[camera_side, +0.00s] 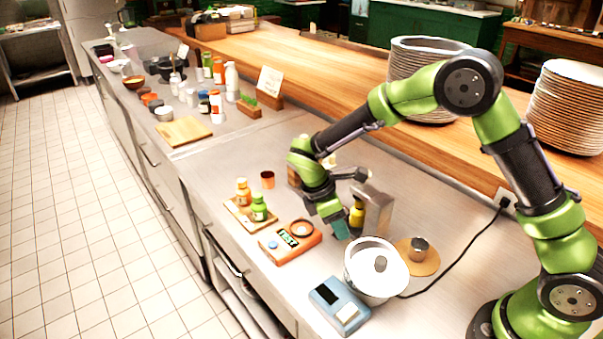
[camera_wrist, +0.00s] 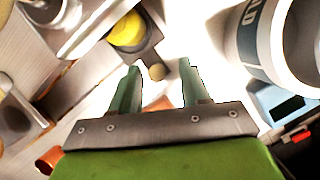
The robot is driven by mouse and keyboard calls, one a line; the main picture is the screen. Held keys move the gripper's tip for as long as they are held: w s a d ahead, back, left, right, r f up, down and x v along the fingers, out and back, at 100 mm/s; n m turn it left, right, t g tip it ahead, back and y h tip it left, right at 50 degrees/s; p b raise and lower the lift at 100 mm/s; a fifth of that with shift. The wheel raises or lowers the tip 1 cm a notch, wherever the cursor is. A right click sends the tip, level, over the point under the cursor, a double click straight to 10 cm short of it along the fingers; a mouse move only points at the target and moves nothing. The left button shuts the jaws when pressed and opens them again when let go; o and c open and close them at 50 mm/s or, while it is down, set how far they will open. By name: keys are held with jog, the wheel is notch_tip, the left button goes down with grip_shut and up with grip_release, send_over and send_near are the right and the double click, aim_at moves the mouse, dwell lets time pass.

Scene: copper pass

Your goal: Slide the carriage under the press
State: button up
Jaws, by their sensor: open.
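In the side view a grey metal upright (camera_side: 376,208), which looks like the press, stands on the steel counter. A yellow bottle-like piece (camera_side: 357,215) is at its left side, partly hidden by my arm. In the wrist view a round yellow top (camera_wrist: 128,31) sits by a grey metal bar with a small round knob (camera_wrist: 157,70). I cannot tell for sure which part is the carriage. My gripper (camera_side: 341,228) points down just left of the yellow piece. In the wrist view its two green fingers (camera_wrist: 160,88) are apart with nothing between them, close to the knob.
A white pot (camera_side: 372,272) and a blue device (camera_side: 340,305) stand in front of the gripper. An orange tester (camera_side: 290,242) and a tray with small bottles (camera_side: 245,213) lie to the left. A copper cup (camera_side: 267,179) stands behind. A black cable crosses the counter at right.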

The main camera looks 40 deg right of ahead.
jog(key=v, duration=1.6)
jog(key=shift+d, duration=0.1)
jog(key=s+d+r+m+t+y, duration=0.3)
jog(key=s+d+m+t, duration=0.1)
jog(key=s+m, duration=0.4)
jog(key=s+d+r+m+t+y, duration=0.3)
jog(key=s+m+t, duration=0.2)
jog(key=s+m, duration=0.3)
jog(key=s, duration=0.4)
jog(key=shift+d+r+m, duration=0.3)
jog(key=shift+d, duration=0.05)
